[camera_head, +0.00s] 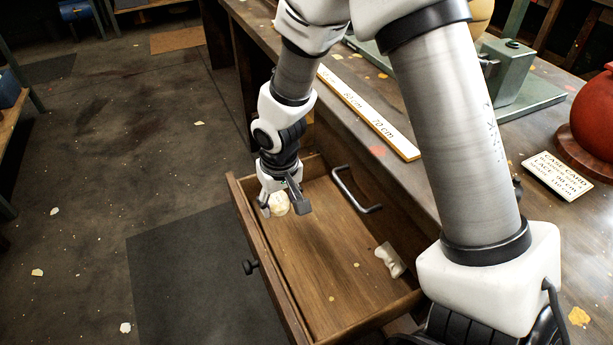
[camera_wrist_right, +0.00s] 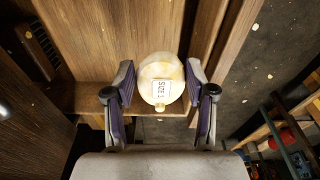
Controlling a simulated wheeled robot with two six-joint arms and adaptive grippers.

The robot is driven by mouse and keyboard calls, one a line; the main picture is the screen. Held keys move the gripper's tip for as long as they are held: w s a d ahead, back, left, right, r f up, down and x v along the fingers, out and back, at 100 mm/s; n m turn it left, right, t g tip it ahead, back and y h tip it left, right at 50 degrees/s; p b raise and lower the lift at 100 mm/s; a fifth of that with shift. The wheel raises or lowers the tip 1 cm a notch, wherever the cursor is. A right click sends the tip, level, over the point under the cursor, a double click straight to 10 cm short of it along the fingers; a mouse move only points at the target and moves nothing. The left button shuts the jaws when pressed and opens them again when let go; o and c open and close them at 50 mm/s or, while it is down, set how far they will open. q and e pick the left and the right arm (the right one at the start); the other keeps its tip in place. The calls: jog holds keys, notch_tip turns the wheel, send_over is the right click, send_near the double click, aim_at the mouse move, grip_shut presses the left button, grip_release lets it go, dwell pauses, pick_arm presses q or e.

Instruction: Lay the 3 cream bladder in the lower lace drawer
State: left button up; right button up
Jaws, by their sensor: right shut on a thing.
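A lower drawer (camera_head: 322,250) of the bench stands pulled open, its wooden floor mostly bare. My right gripper (camera_head: 283,207) is at the drawer's far end, pointing down. It is shut on a cream bladder (camera_head: 279,203), which is over or inside the drawer; I cannot tell whether it touches the floor. In the right wrist view the round cream bladder (camera_wrist_right: 161,80) sits between the two fingers, with a "SIZE 1" label and a small neck. A small cream-white object (camera_head: 390,260) lies in the drawer's right corner; I cannot tell what it is. My left gripper is not in view.
The bench top above the drawer holds a ruler strip (camera_head: 368,112), a lace card (camera_head: 557,178), a green metal stand (camera_head: 505,75) and a red ball (camera_head: 594,125). A dark mat (camera_head: 195,275) lies on the floor.

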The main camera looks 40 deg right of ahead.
aim_at(282, 235)
notch_tip(282, 235, down, 10)
jog(key=b, duration=0.4)
jog(key=shift+r+b, duration=0.1)
jog(key=shift+b, duration=0.25)
jog(key=shift+r, duration=0.15)
jog(key=shift+f, duration=0.2)
jog(key=o, duration=1.2)
jog(key=shift+r, duration=0.1)
